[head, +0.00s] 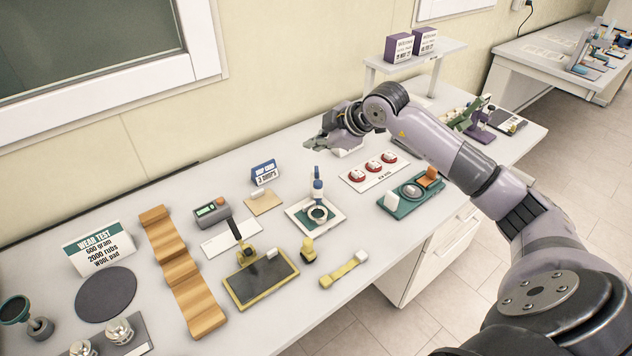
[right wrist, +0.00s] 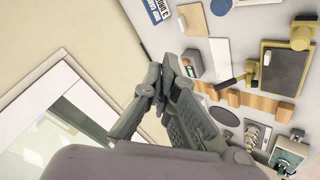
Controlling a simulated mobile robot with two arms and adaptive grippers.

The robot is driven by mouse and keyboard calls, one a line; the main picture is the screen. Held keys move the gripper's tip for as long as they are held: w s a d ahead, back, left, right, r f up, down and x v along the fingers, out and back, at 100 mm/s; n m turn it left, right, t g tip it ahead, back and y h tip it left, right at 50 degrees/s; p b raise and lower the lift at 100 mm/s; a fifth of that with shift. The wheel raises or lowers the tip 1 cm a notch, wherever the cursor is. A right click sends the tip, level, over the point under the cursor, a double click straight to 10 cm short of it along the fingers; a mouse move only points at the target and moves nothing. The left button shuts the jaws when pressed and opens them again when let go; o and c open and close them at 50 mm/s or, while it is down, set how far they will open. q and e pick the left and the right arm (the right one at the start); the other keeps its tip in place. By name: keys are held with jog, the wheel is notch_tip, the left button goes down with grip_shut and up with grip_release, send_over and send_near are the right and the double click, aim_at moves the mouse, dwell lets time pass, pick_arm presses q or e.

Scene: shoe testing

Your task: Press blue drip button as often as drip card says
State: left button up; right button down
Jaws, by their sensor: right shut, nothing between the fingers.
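The drip card (head: 264,172) is a small blue and white sign standing near the back of the bench; it seems to read 3 drops, though the print is small. Part of it shows upside down at the top of the right wrist view (right wrist: 157,10). The blue drip button (head: 318,184) is on top of a dropper stand over a small round dish on a white tray (head: 299,220). My right gripper (head: 318,140) is shut and empty, in the air behind and above the dropper, apart from it. Its closed fingers show in the right wrist view (right wrist: 154,80). My left gripper is not in view.
A white board with red round pieces (head: 373,168) lies right of the dropper. A green tray (head: 408,205) is near the front edge. A wooden wavy strip (head: 178,262), a meter (head: 211,212) and a wear test sign (head: 92,248) are at left. A shelf (head: 415,55) stands behind my right arm.

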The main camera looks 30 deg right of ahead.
jog(key=b, duration=0.5)
send_over(316, 184)
notch_tip(316, 184, down, 7)
jog(key=shift+f, duration=0.2)
jog(key=shift+f+b, duration=0.45)
jog(key=shift+f, duration=0.3)
dwell(0.3)
dwell(0.4)
jog(key=shift+f+b, duration=0.35)
